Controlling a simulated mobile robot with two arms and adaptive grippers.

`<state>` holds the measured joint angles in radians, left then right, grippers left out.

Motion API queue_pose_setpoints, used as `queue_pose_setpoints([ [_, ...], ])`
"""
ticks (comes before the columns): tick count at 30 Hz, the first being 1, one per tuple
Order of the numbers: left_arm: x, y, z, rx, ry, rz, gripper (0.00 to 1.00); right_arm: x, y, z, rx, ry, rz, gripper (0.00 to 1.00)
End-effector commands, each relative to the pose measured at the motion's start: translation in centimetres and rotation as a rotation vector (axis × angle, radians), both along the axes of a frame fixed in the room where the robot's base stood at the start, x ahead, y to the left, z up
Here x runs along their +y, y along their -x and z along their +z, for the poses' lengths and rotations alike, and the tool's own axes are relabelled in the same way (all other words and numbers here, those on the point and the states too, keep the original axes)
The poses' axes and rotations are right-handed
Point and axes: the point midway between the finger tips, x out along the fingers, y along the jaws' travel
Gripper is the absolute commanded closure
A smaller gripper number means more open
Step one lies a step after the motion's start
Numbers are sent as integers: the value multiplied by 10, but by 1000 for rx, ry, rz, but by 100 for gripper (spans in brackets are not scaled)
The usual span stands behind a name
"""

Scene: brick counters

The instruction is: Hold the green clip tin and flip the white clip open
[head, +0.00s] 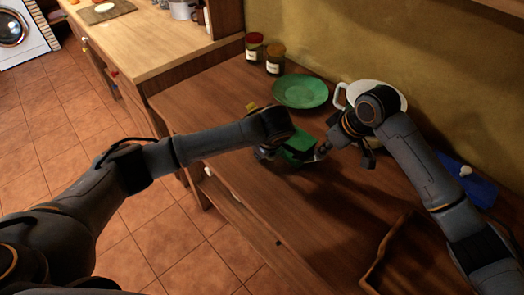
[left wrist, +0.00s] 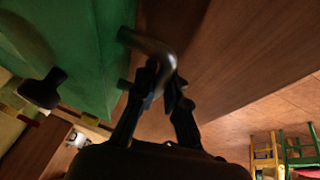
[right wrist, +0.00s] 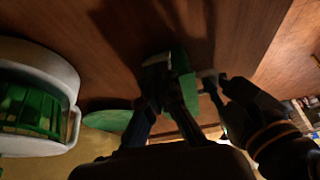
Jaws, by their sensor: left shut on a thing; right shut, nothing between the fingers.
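The green clip tin (head: 300,146) stands on the wooden counter between my two grippers. In the left wrist view the tin (left wrist: 75,40) fills the upper left, and my left gripper (left wrist: 162,82) is shut on its curved grey handle (left wrist: 150,43). In the head view my left gripper (head: 268,152) is at the tin's left side, partly hidden by its own arm. My right gripper (head: 324,150) is shut and empty close to the tin's right side. In the right wrist view the tin (right wrist: 180,66) is just beyond the right fingers (right wrist: 160,88); I cannot tell whether they touch. I cannot make out the white clip's position clearly.
A green plate (head: 300,91) and two jars (head: 254,46) stand behind the tin. A white pot (head: 394,94) is behind my right gripper. A blue object (head: 472,184) and a wooden tray (head: 376,262) lie to the right. The front counter is clear.

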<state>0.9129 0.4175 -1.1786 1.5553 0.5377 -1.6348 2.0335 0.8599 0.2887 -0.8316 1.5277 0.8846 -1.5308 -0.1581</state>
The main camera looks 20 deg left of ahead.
Motion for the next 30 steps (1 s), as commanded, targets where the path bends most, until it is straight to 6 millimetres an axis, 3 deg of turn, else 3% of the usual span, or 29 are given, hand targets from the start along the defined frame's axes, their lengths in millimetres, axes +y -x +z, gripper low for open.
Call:
queue_pose_setpoints([
  [21, 0, 0, 0, -2, 0, 1, 100, 5, -3, 71, -3, -2, 1, 100],
  [30, 0, 0, 0, -2, 0, 1, 100, 6, -3, 78, -1, -1, 1, 100],
])
